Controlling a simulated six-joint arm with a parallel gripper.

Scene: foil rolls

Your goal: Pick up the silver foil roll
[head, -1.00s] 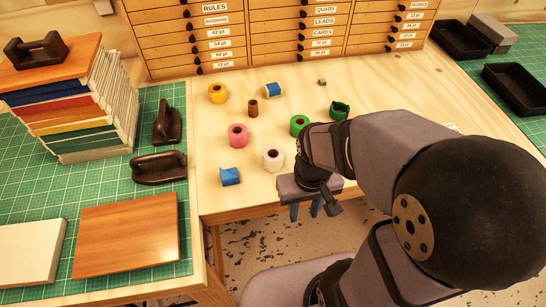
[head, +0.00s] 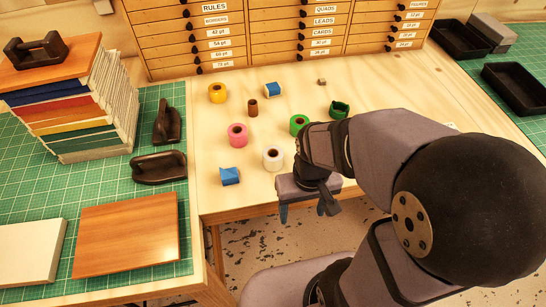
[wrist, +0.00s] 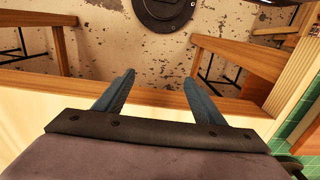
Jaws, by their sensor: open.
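The silver foil roll (head: 273,158) stands on the light wooden table (head: 400,92) near its front edge, a pale ring with a dark core hole. My gripper (head: 312,213) is in front of the table edge, to the right of the roll and nearer the camera, not touching it. In the wrist view my gripper (wrist: 158,85) has its two blue-grey fingers spread apart with nothing between them. The wrist view shows the table's front edge and the floor; the silver roll is not in it.
A pink roll (head: 238,135), green roll (head: 299,125) and yellow roll (head: 217,93) stand nearby. Drawers (head: 270,35) close off the back.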

